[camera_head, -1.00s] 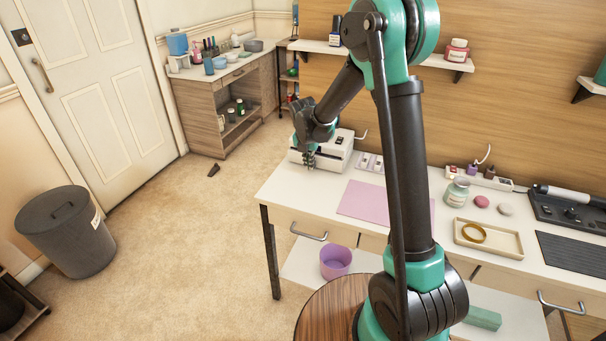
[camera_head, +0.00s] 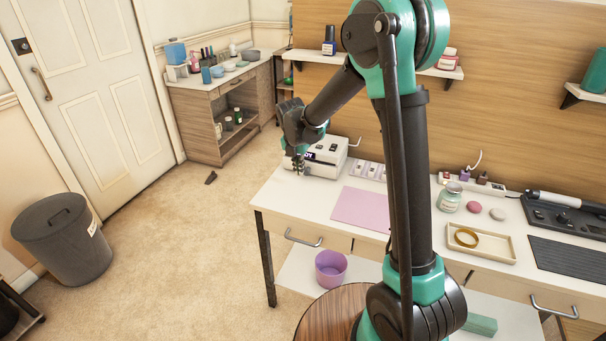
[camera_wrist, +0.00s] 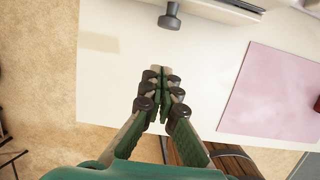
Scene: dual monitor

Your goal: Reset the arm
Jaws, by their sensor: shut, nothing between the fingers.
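My arm stands upright in the middle of the head view and bends over to the left. My gripper (camera_head: 298,166) hangs near the left end of the white desk, in front of a white device with a dark panel (camera_head: 325,157). In the wrist view my gripper (camera_wrist: 160,72) has its fingertips together above the bare white desk top (camera_wrist: 110,80), with nothing between them. Whether the fingers touch the device cannot be told from the head view.
A pink mat (camera_head: 360,208) lies right of the gripper and also shows in the wrist view (camera_wrist: 275,95). A tray with a gold ring (camera_head: 482,252), a jar (camera_head: 449,198) and a soldering station (camera_head: 570,212) are farther right.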

